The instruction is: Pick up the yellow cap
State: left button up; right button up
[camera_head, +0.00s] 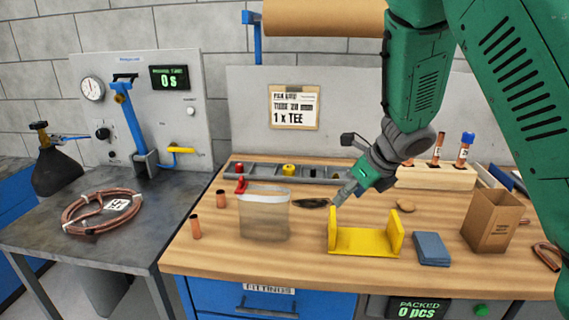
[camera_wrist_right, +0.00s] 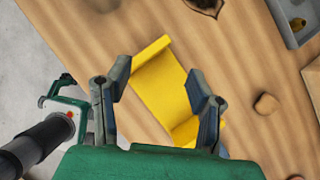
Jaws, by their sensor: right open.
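The yellow cap (camera_head: 289,169) is a small round piece in the grey tray at the back of the wooden bench. My right gripper (camera_head: 343,194) is to the right of and nearer than the cap, above the bench. In the right wrist view its two fingers (camera_wrist_right: 158,78) are wide apart with nothing held between them. A larger yellow U-shaped holder (camera_wrist_right: 160,85) lies below the fingers. My left gripper does not show in the head view.
The grey tray (camera_head: 262,171) also holds a red cap (camera_head: 240,168) and dark pieces. A clear bin (camera_head: 265,215) stands in front of it. The yellow holder (camera_head: 365,240), blue pads (camera_head: 431,248) and a cardboard box (camera_head: 492,220) are nearer or right.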

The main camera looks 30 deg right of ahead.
aim_at(289, 170)
jog(key=i+l, duration=0.2)
jog(key=i, duration=0.3)
jog(key=i+l, duration=0.25)
jog(key=i, duration=0.2)
